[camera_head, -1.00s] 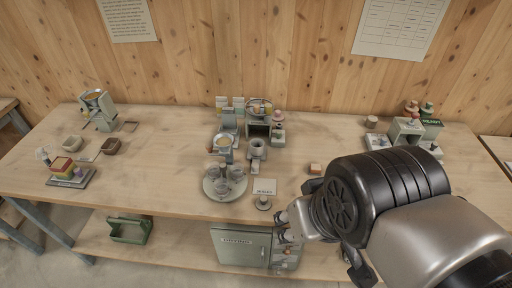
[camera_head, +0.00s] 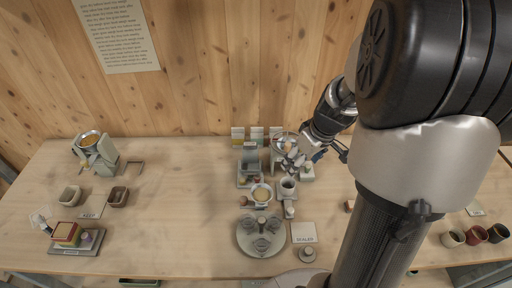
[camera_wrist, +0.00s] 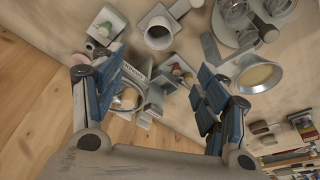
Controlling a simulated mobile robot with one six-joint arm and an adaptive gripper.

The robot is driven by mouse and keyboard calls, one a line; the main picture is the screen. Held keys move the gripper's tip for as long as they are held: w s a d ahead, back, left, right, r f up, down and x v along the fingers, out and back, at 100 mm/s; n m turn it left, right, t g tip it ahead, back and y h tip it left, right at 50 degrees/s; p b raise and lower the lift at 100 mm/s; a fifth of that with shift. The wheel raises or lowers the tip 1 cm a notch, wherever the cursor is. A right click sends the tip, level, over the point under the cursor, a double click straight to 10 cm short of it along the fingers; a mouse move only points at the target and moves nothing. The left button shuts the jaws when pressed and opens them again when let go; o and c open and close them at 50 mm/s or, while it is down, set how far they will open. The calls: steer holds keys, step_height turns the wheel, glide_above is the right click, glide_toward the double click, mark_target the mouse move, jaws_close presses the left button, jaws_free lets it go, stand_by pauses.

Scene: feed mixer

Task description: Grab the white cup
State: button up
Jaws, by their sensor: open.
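A round tray (camera_head: 243,245) with glass vessels and a funnel-topped device (camera_head: 261,195) are mid-bench. My arm hides much of the right side.

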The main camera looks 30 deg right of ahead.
steer(key=b, duration=0.4)
glide_toward(288, 184)
steer(key=shift+s+a+f, duration=0.15)
steer(key=shift+a+f, duration=0.65)
steer(key=shift+a, duration=0.05)
steer(key=shift+b+x, duration=0.85)
steer(key=shift+x, duration=2.05)
steer(key=shift+d+r, duration=0.1)
steer(key=shift+d, duration=0.1)
steer(key=shift+c, duration=0.3)
steer(key=c, duration=1)
